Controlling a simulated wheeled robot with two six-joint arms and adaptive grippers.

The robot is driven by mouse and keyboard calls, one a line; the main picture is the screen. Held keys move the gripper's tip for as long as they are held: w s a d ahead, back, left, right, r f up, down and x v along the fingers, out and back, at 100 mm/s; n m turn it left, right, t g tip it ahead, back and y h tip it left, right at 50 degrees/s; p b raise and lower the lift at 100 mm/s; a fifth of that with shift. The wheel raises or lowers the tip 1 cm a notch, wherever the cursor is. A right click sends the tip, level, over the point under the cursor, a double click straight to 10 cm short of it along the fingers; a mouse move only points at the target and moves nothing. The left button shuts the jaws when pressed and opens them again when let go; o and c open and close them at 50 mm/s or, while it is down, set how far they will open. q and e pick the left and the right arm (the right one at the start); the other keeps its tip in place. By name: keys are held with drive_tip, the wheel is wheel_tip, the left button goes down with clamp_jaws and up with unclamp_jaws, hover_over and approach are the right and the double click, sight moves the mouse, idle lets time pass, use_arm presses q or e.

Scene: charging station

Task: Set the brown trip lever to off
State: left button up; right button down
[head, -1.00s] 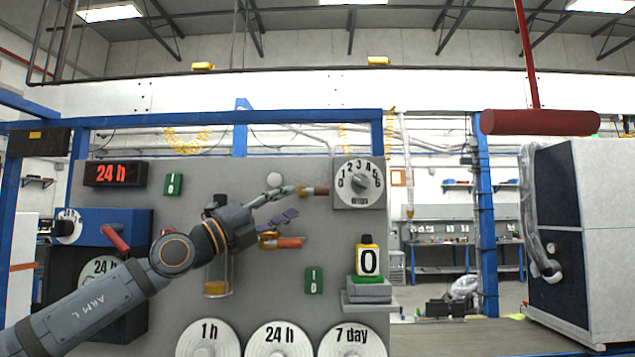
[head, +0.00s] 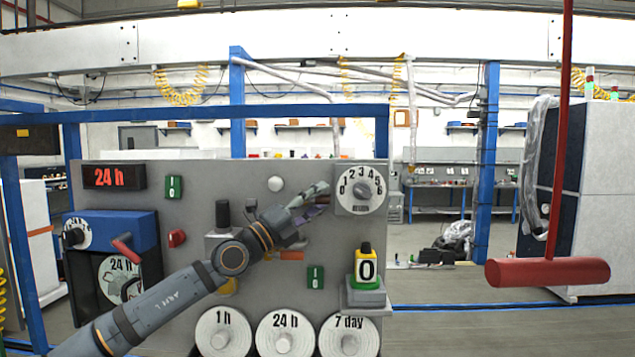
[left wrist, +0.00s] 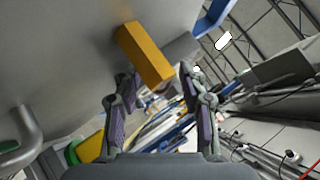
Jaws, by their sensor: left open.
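My left gripper (head: 321,197) is open in front of the grey panel (head: 330,236), just left of the white numbered dial (head: 360,190). No brown lever shows clearly in the head view; the gripper covers that part of the panel. In the left wrist view an ochre block-shaped handle (left wrist: 146,54) stands by the panel, between and ahead of the open fingers (left wrist: 160,85); I cannot tell whether it is the brown lever. An orange handle (head: 291,255) shows below the gripper. The right gripper is not seen.
A green switch (head: 315,277) and large white dials (head: 284,333) are below. A red lever (head: 125,249) is at the left. A red hanging bar (head: 548,271) is at the right.

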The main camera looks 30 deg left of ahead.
use_arm(q)
drive_tip(key=shift+d, duration=0.1)
clamp_jaws()
idle(0.3)
